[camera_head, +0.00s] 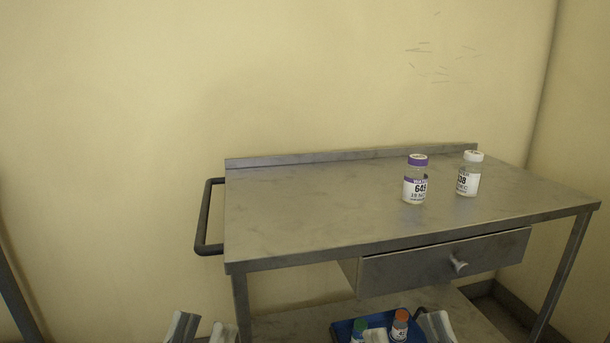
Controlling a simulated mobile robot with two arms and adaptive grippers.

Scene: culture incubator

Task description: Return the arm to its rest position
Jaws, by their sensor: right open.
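My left gripper (202,329) shows only its fingertips at the bottom edge, left of the cart's front leg. The tips are apart with nothing seen between them. My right gripper (407,330) is at the bottom edge, also cut off, with its fingers open. Its fingers appear in front of a blue tray (343,329). A vial with an orange cap (399,327) shows between them; I cannot tell whether they touch it. The rest of both arms is out of view.
A metal cart (310,210) has a purple-capped bottle (415,181) and a white-capped bottle (468,174) upright on top. A drawer (440,263) with a knob and a dark side handle (203,215) stick out.

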